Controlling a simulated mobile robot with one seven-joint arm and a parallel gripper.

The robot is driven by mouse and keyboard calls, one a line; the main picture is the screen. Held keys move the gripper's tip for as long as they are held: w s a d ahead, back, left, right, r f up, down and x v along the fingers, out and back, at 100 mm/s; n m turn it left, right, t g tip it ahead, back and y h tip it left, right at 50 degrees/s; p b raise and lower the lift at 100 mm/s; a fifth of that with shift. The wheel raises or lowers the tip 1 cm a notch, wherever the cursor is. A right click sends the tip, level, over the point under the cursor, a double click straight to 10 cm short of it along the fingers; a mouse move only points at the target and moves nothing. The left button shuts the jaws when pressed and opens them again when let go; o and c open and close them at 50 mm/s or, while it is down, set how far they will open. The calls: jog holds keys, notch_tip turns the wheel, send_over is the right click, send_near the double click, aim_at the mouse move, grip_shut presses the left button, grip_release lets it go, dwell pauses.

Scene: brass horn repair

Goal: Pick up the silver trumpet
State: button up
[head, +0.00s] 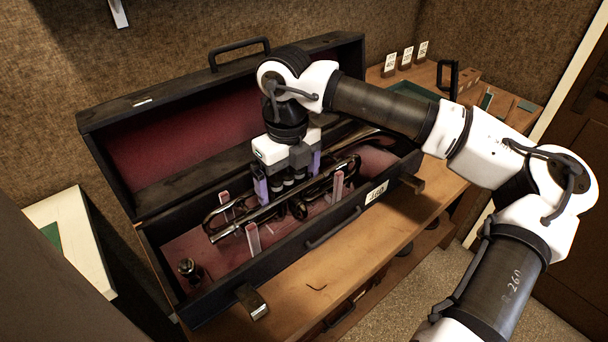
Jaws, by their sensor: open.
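A silver trumpet (231,224) lies in an open black case (190,314) with a dark red lining, resting among pale upright supports. Its tubing runs from the lower left to the upper right of the case. My gripper (288,192) points down over the trumpet's middle, around the valve area, with a purple finger to each side. The jaws are open. The gripper hides part of the trumpet, and I cannot tell whether the fingers touch it.
The case lid (150,150) stands open behind the trumpet. A small dark mouthpiece-like piece (188,270) stands at the case's left end. The case sits on a wooden bench (345,262). Small white cards (406,58) stand at the back right. My arm crosses the case's right side.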

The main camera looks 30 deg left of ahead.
jog(key=c, duration=1.4)
jog(key=shift+r, duration=0.1)
